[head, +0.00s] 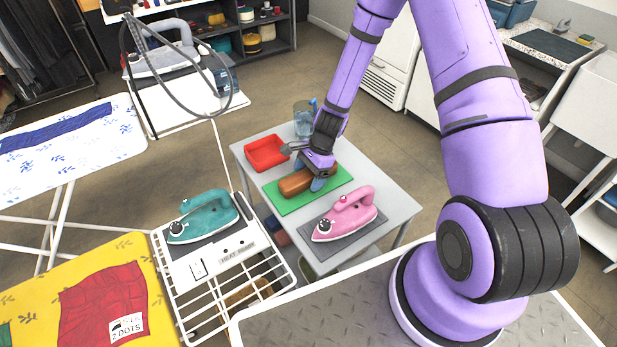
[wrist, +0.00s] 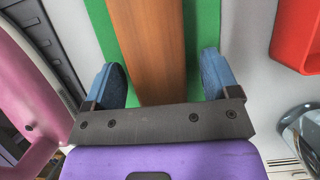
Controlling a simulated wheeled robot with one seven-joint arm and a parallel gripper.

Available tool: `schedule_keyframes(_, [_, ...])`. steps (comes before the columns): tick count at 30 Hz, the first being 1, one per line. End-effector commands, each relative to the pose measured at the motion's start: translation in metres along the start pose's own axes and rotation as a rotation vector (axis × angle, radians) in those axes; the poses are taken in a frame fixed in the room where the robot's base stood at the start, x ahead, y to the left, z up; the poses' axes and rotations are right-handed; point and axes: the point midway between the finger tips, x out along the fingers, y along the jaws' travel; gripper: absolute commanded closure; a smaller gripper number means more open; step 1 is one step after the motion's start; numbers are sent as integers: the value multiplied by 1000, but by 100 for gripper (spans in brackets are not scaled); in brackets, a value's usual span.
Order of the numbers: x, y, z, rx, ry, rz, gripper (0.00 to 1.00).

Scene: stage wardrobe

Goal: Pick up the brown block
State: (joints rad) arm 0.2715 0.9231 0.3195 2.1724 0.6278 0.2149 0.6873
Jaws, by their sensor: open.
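The brown block (head: 296,184) lies on a green mat (head: 325,193) on the small grey table (head: 397,208). In the wrist view the brown block (wrist: 152,50) runs lengthwise between my two blue fingertips. My gripper (head: 321,180) is at the block in the head view. In the wrist view my gripper (wrist: 164,84) is open, with one finger on each side of the block and gaps beside it. The near end of the block is hidden behind my gripper's dark bar.
A red tray (head: 266,153) and a clear jug (head: 304,117) stand on the table behind the block. A pink iron (head: 345,215) stands in front on a grey pad. A teal iron (head: 203,217) rests on a white rack at the left.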

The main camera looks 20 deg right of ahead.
Motion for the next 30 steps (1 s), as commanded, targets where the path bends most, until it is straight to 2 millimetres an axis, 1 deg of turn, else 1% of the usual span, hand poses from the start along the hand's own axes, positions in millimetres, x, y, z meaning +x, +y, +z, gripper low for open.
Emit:
schedule_keyframes(7, [2, 0, 0, 0, 0, 0, 19])
schedule_keyframes(8, [2, 0, 0, 0, 0, 0, 21])
schedule_keyframes(9, [2, 0, 0, 0, 0, 0, 30])
schedule_keyframes(14, [2, 0, 0, 0, 0, 0, 67])
schedule_keyframes(15, [2, 0, 0, 0, 0, 0, 76])
schedule_keyframes(16, [2, 0, 0, 0, 0, 0, 82])
schedule_keyframes(25, [0, 0, 1, -1, 0, -1, 82])
schedule_keyframes(30, [-9, 0, 5, -1, 0, -1, 82])
